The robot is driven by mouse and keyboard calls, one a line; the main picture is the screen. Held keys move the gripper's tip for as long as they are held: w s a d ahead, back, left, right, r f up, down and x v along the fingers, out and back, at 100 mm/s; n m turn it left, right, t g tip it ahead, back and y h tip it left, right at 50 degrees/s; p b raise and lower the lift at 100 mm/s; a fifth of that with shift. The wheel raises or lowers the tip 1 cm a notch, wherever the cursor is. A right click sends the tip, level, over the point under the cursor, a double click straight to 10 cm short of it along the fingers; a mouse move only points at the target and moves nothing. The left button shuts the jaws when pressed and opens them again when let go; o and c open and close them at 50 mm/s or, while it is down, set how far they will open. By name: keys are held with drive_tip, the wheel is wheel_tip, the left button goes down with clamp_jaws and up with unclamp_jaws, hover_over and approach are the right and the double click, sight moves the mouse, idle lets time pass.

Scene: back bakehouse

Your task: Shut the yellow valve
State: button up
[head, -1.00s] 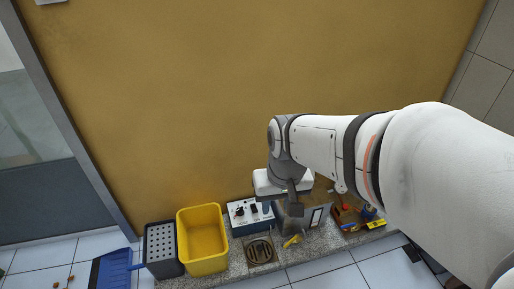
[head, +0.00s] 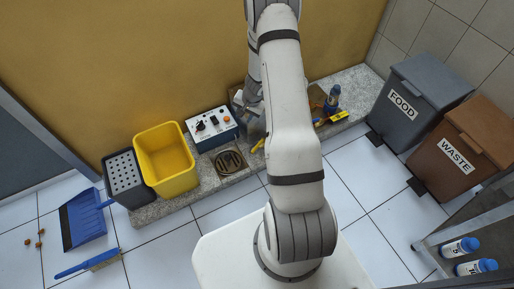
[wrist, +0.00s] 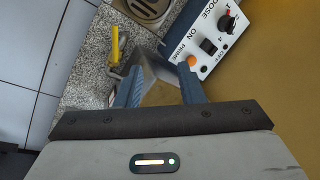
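The yellow valve (wrist: 116,43) shows in the wrist view as a yellow lever on a small metal fitting, beside a steel box (wrist: 152,60). In the head view the valve (head: 257,146) is a small yellow piece at the front of the stone ledge, just left of my arm. The valve is to the left of the left finger in the wrist view, and I see no contact. In the head view my arm hides most of the gripper and the steel box.
A dosing control box (head: 212,128) with knobs and a drain grate (head: 229,161) are left of the valve. A yellow tub (head: 167,160) stands further left. A blue bottle (head: 332,98) and a yellow tool (head: 337,117) lie right of my arm. Food and waste bins stand far right.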

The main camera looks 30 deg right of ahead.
sight(256, 148)
drive_tip(key=d+f+m+b, duration=0.1)
drive_tip(key=f, duration=0.6)
drive_tip(key=s+d+f+b, duration=0.1)
drive_tip(key=d+f, duration=0.1)
drive_tip(key=f, duration=0.5)
drive_tip(key=s+d+f+m+h+b, duration=0.1)
drive_tip(key=f, duration=0.6)
drive_tip(key=shift+s+d+f+m+g, duration=0.15)
drive_tip(key=shift+f+m+g, duration=0.05)
drive_tip(key=shift+m+g, duration=0.1)
drive_tip(key=shift+w+f+b, duration=0.2)
drive_tip(key=shift+f+b, duration=0.2)
drive_tip(key=shift+f, duration=0.35)
drive_tip(key=shift+c, duration=0.2)
clamp_jaws()
